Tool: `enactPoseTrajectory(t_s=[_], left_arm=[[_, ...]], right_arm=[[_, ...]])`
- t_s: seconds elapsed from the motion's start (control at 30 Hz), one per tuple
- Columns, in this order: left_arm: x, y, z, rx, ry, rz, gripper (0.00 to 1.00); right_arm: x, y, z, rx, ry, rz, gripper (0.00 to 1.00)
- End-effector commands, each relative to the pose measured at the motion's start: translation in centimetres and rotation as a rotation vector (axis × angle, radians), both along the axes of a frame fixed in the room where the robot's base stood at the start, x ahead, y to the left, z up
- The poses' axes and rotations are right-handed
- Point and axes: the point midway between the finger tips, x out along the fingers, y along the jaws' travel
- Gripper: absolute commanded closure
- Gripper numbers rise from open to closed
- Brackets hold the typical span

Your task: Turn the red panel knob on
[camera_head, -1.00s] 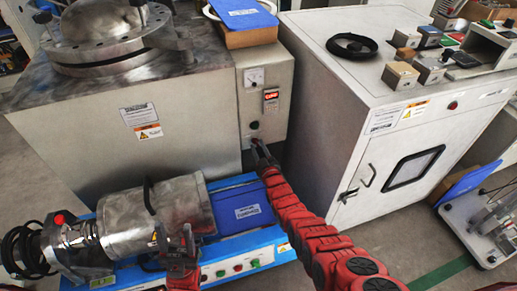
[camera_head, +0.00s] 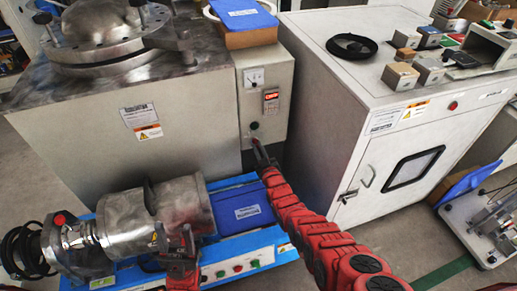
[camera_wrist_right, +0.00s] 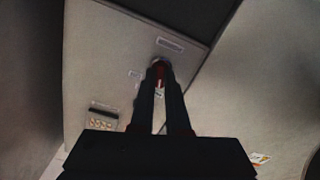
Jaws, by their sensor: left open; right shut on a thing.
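The red panel knob (camera_wrist_right: 159,74) shows between the fingertips in the right wrist view, on the face of a grey control box (camera_head: 282,118). My right gripper (camera_head: 260,152) reaches the lower part of that box in the head view and hides most of the knob there. In the right wrist view the fingers of my right gripper (camera_wrist_right: 159,85) close in on the knob from both sides. How far the knob is turned cannot be seen. My left gripper (camera_head: 173,240) is open and empty, in front of a metal cylinder on the blue bench machine.
A dark round knob (camera_head: 254,125) and a red display (camera_head: 271,98) sit above my right gripper on the control box. A white cabinet (camera_head: 345,130) stands close on the right. The blue machine (camera_head: 210,270) with its metal cylinder (camera_head: 180,203) fills the lower left.

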Motion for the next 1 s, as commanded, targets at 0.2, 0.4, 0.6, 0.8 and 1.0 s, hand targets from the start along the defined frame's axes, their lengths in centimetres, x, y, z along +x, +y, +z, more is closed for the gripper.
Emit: enactPoseTrajectory(t_s=[0.2, 0.4, 0.6, 0.8, 1.0], left_arm=[[-0.02, 0.01, -0.13, 0.002, -0.001, 0.0, 0.5], [-0.06, 0.0, -0.32, 0.004, -0.003, 0.0, 0.5], [-0.11, 0.01, -0.53, 0.008, -0.006, 0.0, 0.5], [-0.15, 0.01, -0.73, 0.011, -0.008, 0.001, 0.5], [-0.2, 0.01, -0.84, 0.013, -0.011, 0.001, 0.5]], right_arm=[[0.06, -0.02, 0.0, 0.188, 0.062, 0.0, 1.0], [0.05, -0.05, -0.01, 0.369, 0.12, 0.0, 1.0], [0.04, -0.04, -0.04, 0.535, 0.173, 0.0, 1.0], [0.06, -0.05, 0.01, 0.667, 0.216, 0.001, 1.0], [0.1, -0.07, 0.1, 0.754, 0.242, 0.001, 1.0]])
